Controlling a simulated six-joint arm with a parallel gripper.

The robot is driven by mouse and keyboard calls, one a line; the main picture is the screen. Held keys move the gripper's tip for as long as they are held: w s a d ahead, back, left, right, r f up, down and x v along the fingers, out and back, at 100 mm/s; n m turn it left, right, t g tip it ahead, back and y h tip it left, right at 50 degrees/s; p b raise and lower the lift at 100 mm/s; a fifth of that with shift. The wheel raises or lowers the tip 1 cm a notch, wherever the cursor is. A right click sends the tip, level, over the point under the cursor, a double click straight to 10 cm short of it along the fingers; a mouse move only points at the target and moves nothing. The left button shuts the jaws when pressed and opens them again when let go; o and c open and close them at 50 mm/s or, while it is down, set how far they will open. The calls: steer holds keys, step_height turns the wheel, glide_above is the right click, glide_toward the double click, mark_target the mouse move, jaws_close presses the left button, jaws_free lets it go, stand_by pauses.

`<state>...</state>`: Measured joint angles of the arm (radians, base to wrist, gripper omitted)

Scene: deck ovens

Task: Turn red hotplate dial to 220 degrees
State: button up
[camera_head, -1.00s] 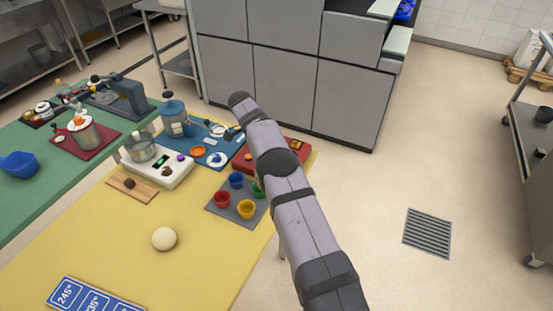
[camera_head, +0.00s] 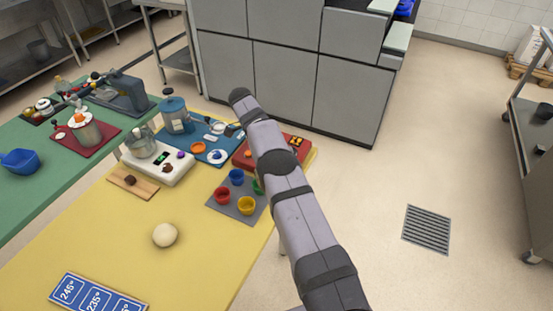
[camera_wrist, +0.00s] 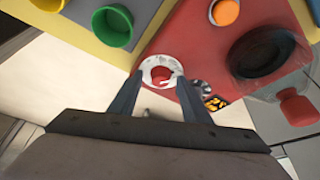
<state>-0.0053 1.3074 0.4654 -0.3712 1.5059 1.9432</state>
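The red hotplate (camera_head: 244,157) stands at the far right corner of the yellow table, partly behind my arm. It also shows in the wrist view (camera_wrist: 182,37). A round white dial ring with a red knob (camera_wrist: 162,74) in its middle is near its corner. A small display with orange marks (camera_wrist: 215,103) sits beside the dial. My gripper (camera_wrist: 160,76) is open, its two fingers pointing at the dial, one tip on each side of it. A gap seems to show between the tips and the red knob; contact cannot be told. The dial's setting is not readable.
A black round plate (camera_wrist: 262,48) and a red knob on a clear part (camera_wrist: 295,107) are right of the dial. A grey mat (camera_head: 247,215) with coloured cups is close by. A blue board (camera_head: 208,147) lies behind, and blue number cards (camera_head: 95,296) lie in front.

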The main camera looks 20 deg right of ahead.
steer(key=shift+r, duration=0.15)
steer(key=shift+p+v, duration=0.65)
steer(key=shift+v, duration=0.5)
step_height(320, 180, up, 7)
steer(key=p, duration=0.6)
steer(key=shift+r+p, duration=0.2)
steer(key=shift+p, duration=0.2)
steer(key=shift+a, duration=0.15)
steer(key=shift+o, duration=0.2)
